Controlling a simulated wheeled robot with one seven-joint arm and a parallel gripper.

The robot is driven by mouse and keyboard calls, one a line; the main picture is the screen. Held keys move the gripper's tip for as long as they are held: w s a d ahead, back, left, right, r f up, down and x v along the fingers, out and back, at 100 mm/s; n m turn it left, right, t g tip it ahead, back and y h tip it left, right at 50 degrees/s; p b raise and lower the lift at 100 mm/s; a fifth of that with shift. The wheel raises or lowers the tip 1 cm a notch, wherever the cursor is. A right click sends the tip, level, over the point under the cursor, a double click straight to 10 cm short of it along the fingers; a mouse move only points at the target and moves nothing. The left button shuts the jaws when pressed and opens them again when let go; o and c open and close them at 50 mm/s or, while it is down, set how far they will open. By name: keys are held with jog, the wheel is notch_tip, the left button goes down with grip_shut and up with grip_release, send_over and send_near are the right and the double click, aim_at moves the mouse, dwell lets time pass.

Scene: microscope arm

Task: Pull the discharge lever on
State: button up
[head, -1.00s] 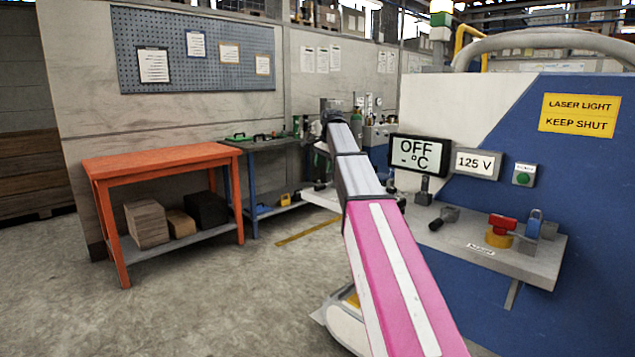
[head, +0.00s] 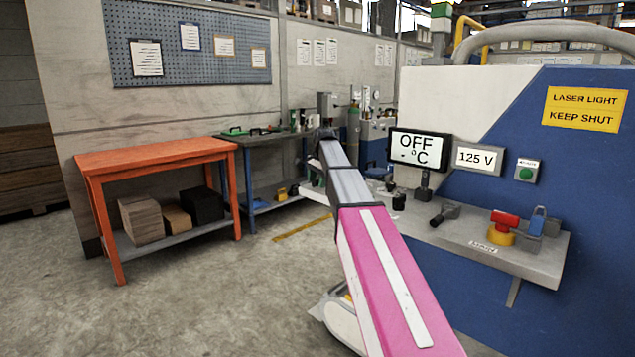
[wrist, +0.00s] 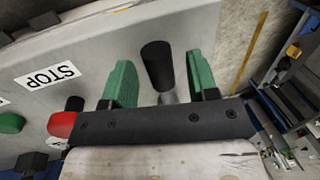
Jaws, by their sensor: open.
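A black cylindrical lever handle (wrist: 158,65) on a metal stem stands between the two green fingers of my gripper (wrist: 160,82) in the wrist view. The fingers are apart, one on each side of the handle, with gaps showing. No readable label marks this handle as the discharge lever. It rises from a light grey panel (wrist: 95,45) carrying a STOP label (wrist: 47,75). In the head view my arm runs away from the camera, and my gripper's fingers cannot be made out.
A red knob (wrist: 62,124) and green button (wrist: 10,123) lie left of my gripper. In the head view, the machine's shelf (head: 540,262) bears a black handle (head: 446,213), a red-and-yellow switch (head: 503,226) and a blue padlock (head: 538,220). An orange table (head: 150,156) stands left; open floor lies before it.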

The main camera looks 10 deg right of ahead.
jog(key=shift+f, duration=0.25)
grip_shut()
